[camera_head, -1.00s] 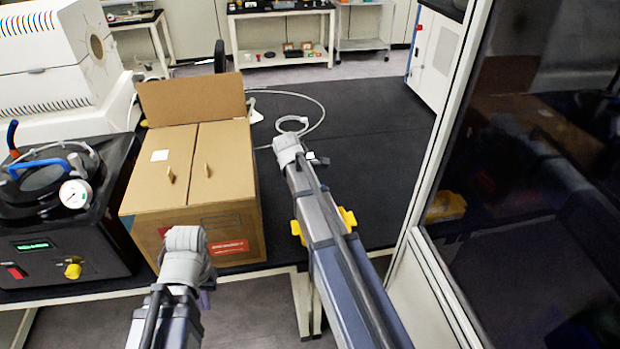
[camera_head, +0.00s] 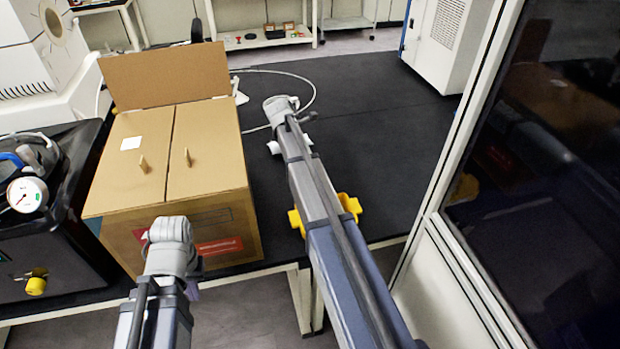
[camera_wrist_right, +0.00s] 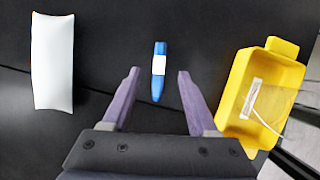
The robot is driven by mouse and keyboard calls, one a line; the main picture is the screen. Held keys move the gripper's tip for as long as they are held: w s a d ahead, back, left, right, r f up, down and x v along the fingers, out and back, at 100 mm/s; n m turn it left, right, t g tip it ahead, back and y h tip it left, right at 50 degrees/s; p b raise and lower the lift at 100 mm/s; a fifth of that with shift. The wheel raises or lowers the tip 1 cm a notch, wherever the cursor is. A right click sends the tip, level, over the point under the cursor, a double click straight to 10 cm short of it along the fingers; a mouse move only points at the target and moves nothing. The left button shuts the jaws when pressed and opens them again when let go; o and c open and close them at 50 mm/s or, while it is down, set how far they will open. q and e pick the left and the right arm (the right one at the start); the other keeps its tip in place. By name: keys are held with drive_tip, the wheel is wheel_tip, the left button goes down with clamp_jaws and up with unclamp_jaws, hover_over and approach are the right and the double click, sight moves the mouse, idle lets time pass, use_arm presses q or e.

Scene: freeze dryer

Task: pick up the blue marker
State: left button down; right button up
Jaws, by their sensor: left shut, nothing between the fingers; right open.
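The blue marker (camera_wrist_right: 158,85) has a white label band and lies on the black bench top in the right wrist view. Its narrow end points toward my right gripper (camera_wrist_right: 159,73). That gripper is open, with one purple finger on each side of the marker and clear of it. I cannot make out the marker in the head view, where my right arm covers part of the bench. My left gripper (camera_head: 193,289) is shut, low in front of the cardboard box and mostly hidden by its wrist.
A yellow tray (camera_wrist_right: 240,90) lies right of the marker, and a white pillow-shaped object (camera_wrist_right: 52,62) lies left of it. A cardboard box (camera_head: 205,150) stands left of my right arm. A glass-panelled frame (camera_head: 458,120) bounds the right side.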

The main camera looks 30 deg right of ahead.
drive_tip(key=shift+b+x, duration=2.6)
drive_tip(key=shift+x, duration=0.55)
drive_tip(key=shift+a+f, duration=0.1)
drive_tip(key=shift+f, duration=0.1)
clamp_jaws()
